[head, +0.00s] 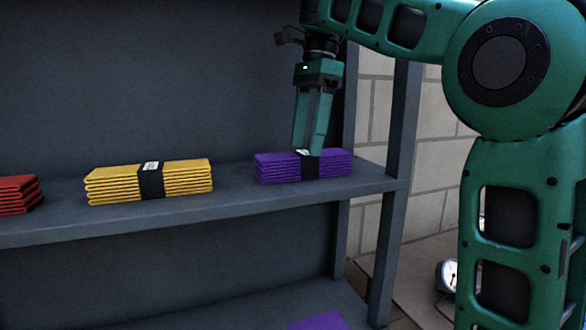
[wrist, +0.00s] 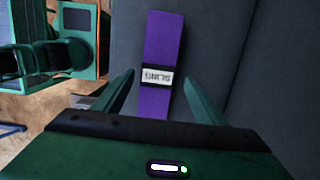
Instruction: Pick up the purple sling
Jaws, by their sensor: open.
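The purple sling (head: 277,167) is a folded stack with a black band, lying on the upper shelf near its right end. In the wrist view the purple sling (wrist: 163,40) runs up the picture, with a white label (wrist: 157,76) on its band. My gripper (head: 308,152) points down over the sling's middle, and its fingertips are at about the height of the sling's top. In the wrist view my gripper (wrist: 160,85) is open, with one finger on each side of the sling and gaps between. Whether a finger touches the sling cannot be told.
A yellow folded sling (head: 110,184) lies left of the purple one, and a red one (head: 15,193) at the left edge. The shelf (head: 235,208) has an upright post (head: 393,190) at right. A purple piece (head: 318,321) shows on the lower level. A gauge (head: 447,275) stands right.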

